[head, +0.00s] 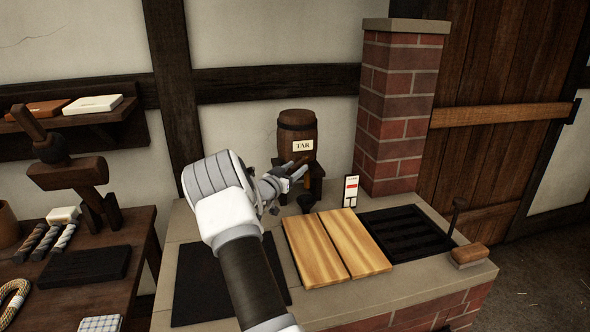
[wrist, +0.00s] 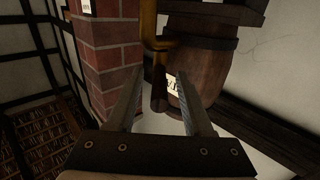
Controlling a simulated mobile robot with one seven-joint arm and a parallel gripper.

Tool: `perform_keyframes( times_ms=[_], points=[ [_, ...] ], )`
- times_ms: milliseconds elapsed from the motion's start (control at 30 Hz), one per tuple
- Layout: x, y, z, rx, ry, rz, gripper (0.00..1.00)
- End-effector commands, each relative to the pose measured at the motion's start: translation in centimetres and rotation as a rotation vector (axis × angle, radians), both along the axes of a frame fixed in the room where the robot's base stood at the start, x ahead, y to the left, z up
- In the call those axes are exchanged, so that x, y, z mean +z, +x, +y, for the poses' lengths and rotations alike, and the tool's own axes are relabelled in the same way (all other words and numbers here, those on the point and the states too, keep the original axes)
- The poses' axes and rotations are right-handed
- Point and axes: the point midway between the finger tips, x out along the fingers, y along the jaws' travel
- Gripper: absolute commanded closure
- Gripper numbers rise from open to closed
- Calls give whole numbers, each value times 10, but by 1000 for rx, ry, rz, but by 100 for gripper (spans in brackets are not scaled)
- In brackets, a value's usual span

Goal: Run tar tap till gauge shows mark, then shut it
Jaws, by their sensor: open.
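A small black vessel (head: 306,201) stands below the tap area. Wooden boards (head: 335,246), a black grate (head: 405,234) and a brick pillar (head: 400,110) are on the bench to the right. A side table (head: 140,225) with rope pieces is at the left.

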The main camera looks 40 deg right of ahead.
Motion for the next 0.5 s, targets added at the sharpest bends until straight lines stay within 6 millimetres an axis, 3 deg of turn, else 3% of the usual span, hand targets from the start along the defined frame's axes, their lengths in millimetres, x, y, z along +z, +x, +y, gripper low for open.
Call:
perform_keyframes(
  times_ms=[67,333,500],
  points=[
    [0,0,0,0,0,0,49],
    [0,0,0,0,0,0,97],
    [0,0,0,0,0,0,100]
  ],
)
